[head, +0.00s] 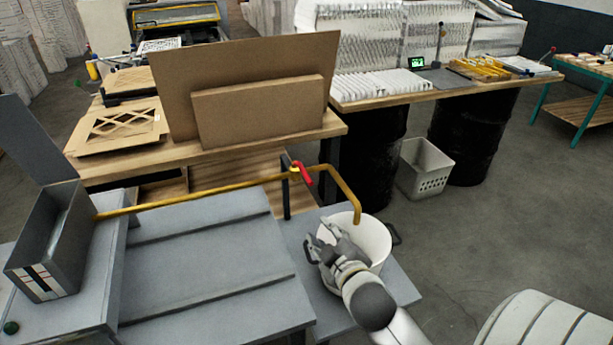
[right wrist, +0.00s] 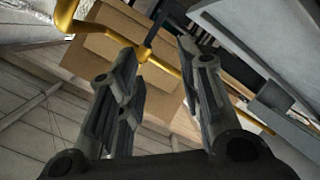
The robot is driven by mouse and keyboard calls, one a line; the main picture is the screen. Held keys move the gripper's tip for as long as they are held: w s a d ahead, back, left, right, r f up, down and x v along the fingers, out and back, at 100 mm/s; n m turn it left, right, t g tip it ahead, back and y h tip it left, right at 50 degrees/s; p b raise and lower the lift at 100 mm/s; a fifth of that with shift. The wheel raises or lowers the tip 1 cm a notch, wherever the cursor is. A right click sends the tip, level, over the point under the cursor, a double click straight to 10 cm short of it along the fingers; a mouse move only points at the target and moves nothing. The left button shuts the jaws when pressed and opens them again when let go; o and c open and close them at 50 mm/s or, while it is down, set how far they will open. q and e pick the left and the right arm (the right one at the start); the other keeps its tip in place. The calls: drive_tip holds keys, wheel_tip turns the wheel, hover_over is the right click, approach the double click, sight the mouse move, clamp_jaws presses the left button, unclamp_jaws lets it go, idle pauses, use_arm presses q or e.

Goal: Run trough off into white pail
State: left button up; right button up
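The grey trough (head: 62,232) stands at the left on a grey bench, with a white and red marked strip on its end. Its contents cannot be made out. A yellow pipe (head: 200,192) runs from it to a valve with a red handle (head: 304,175), then bends down over the white pail (head: 376,236). No stream shows at the spout. My right gripper (head: 320,240) is in front of the pail and hides part of it, below the valve. In the right wrist view its fingers (right wrist: 157,50) are apart and empty, with the yellow pipe (right wrist: 160,62) beyond them. My left gripper is out of view.
Behind the pipe, a wooden table (head: 225,152) holds upright cardboard sheets. A second bench (head: 400,98) rests on black drums. A light perforated bin (head: 424,167) stands on the floor. The pail's low grey stand (head: 402,288) has little bare room around it.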

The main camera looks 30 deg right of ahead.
wheel_tip(320, 180, up, 6)
drive_tip(key=w+d+n+t, duration=0.1)
drive_tip(key=w+n+t, duration=0.1)
drive_tip(key=w+t, duration=0.1)
drive_tip(key=p, duration=0.3)
approach(299, 164)
drive_tip(key=shift+n, duration=0.4)
drive_tip(key=x, duration=0.5)
drive_tip(key=shift+w+d+f, duration=0.15)
drive_tip(key=shift+w+f, duration=0.05)
drive_tip(key=shift+f, duration=0.15)
drive_tip(key=shift+c, duration=0.4)
clamp_jaws()
